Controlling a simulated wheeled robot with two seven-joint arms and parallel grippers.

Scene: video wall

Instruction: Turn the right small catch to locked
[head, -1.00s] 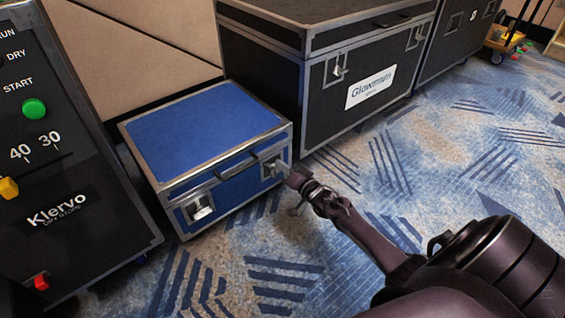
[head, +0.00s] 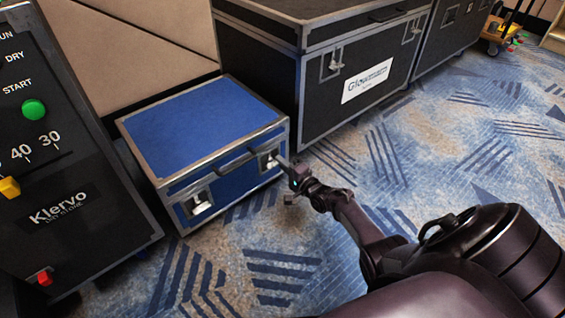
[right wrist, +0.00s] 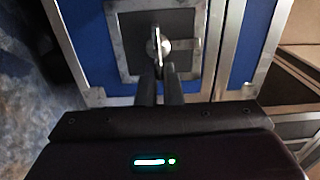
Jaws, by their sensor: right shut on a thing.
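The small blue case (head: 205,130) with metal edges stands on the carpet, lid closed. Its right small catch (right wrist: 158,45) shows in the right wrist view as a metal turn piece on a square plate. In the head view that catch (head: 268,160) is on the right of the case front, partly hidden by my gripper. My right gripper (right wrist: 160,75) is shut on the catch's turn piece, its fingertips at the plate. It also shows in the head view (head: 282,160). The left small catch (head: 198,204) is on the left of the same front. My left gripper is not in view.
A black case (head: 330,70) with a white label stands behind and to the right. A black panel unit (head: 70,170) marked Klervo stands at the left, with a green button (head: 34,109). Patterned carpet (head: 420,150) is clear at the right and front.

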